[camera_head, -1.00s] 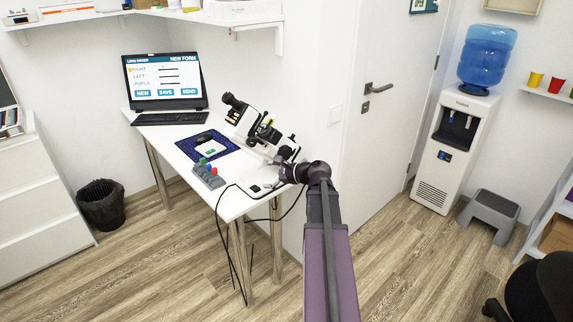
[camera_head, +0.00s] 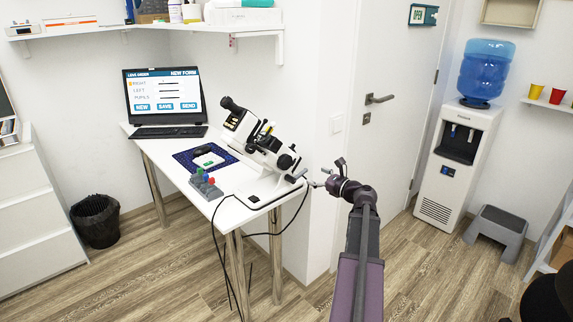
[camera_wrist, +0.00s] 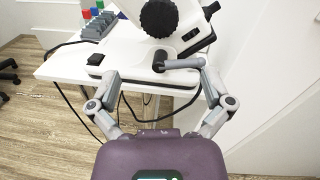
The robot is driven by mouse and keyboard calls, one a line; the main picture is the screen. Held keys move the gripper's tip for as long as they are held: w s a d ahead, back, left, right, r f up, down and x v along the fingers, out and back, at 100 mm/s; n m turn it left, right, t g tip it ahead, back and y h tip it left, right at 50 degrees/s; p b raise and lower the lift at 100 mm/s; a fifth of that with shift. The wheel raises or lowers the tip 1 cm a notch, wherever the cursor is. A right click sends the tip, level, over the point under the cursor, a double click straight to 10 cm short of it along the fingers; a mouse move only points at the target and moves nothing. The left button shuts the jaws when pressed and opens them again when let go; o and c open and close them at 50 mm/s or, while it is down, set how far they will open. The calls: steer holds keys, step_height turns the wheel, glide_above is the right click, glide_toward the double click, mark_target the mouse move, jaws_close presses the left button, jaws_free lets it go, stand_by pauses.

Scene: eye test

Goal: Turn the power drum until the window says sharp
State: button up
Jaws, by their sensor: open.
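The white and black lens meter (camera_head: 262,150) stands tilted on the white desk. Its black knurled drum (camera_head: 286,161) is on the near side and also shows at the top of the wrist view (camera_wrist: 158,17). My gripper (camera_head: 318,176) is open, just right of the instrument's base and apart from the drum. In the wrist view its fingers (camera_wrist: 157,76) are spread below the drum, with nothing seen held. A grey rod with a dark end (camera_wrist: 182,63) lies close to the right fingertip; I cannot tell whether they touch. No window wording is legible.
The laptop (camera_head: 163,97) shows a lens order form. A blue mat (camera_head: 186,162) and a grey holder with coloured tops (camera_head: 205,188) lie left of the instrument. Black cables (camera_head: 223,245) hang off the desk's front edge. The door (camera_head: 383,60) is behind my arm.

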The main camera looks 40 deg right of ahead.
mark_target(287, 163)
steer(key=shift+w, duration=0.1)
steer(key=w, duration=0.4)
steer(key=w+a, duration=0.1)
steer(key=w, duration=0.8)
steer(key=shift+w+a, duration=0.3)
steer(key=shift+a, duration=0.05)
steer(key=c, duration=0.9)
